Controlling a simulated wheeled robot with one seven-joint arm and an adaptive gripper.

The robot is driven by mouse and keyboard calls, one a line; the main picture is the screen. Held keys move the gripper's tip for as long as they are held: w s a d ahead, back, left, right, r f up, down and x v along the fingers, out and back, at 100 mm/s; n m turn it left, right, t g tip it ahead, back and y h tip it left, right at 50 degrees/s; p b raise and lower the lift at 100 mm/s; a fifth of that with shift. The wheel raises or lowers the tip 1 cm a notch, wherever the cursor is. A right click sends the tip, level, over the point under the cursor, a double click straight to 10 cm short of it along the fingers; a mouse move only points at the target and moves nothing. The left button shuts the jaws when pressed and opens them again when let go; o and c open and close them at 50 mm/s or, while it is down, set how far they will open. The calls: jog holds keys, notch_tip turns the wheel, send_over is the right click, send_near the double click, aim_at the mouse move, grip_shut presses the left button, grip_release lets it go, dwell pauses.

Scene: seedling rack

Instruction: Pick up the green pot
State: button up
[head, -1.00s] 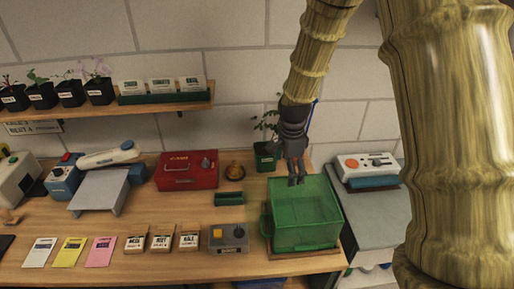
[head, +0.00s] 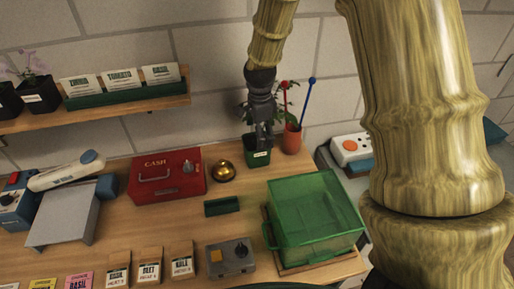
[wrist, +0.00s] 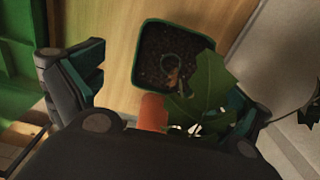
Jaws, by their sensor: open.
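The green pot (head: 251,154) stands upright at the back of the wooden bench, with a pale label on its front and a leafy plant in it. My gripper (head: 263,138) points down over the pot, its fingers overlapping the pot's upper part in the head view. In the wrist view, the pot (wrist: 139,62) shows from above as a dark square of soil with a green rim, beyond the gap between the open fingers of my gripper (wrist: 165,82). Leaves cover part of the right finger. Nothing is held.
A terracotta pot (head: 292,139) with red- and blue-topped sticks stands close on the right. A green translucent bin (head: 318,220) is in front. A brass bell (head: 224,171) and red cash box (head: 166,178) stand left.

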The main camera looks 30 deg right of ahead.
aim_at(254, 158)
jog(key=shift+w+f, duration=0.35)
jog(key=shift+f, duration=0.25)
jog(key=shift+w+f, duration=0.35)
jog(key=shift+f, duration=0.25)
jog(key=shift+s+p, duration=0.4)
jog(key=f+p, duration=0.1)
jog(key=w+f, duration=0.1)
jog(key=f, duration=0.1)
jog(key=shift+a+f+p, duration=0.15)
jog(key=shift+f+p, duration=0.1)
jog(key=shift+p, duration=0.15)
jog(key=shift+s+f, duration=0.2)
jog(key=shift+f, duration=0.25)
jog(key=shift+w+f, duration=0.15)
jog(key=shift+f, duration=0.15)
jog(key=shift+r, duration=0.1)
jog(key=c, duration=1.4)
